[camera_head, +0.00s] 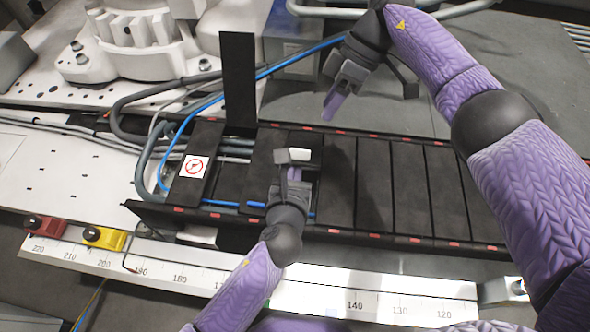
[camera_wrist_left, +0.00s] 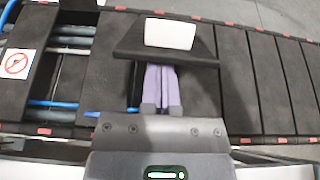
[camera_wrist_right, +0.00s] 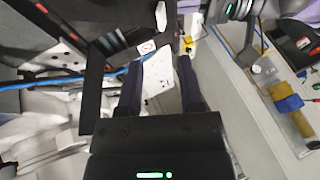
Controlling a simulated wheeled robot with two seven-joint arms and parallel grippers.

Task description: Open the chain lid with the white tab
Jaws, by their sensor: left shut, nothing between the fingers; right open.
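The dark lid with the white tab (camera_head: 292,155) lies across the black cable chain. It looks partly raised, with an open gap below its near edge. In the left wrist view the white tab (camera_wrist_left: 170,33) faces me on the tilted lid (camera_wrist_left: 140,48). My left gripper (camera_head: 294,174) is shut and empty, its lilac fingertips (camera_wrist_left: 161,68) at the lid's near edge. Whether they touch it I cannot tell. My right gripper (camera_head: 370,95) is open and empty above the far side of the chain; its spread fingers show in the right wrist view (camera_wrist_right: 160,85).
Another dark lid (camera_head: 238,80) stands upright on the far side. A lid with a red prohibition sign (camera_head: 194,167) lies to the left. Blue and grey cables (camera_head: 160,135) run through the chain. A ruler (camera_head: 355,305) with red (camera_head: 45,226) and yellow (camera_head: 103,238) blocks lies in front.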

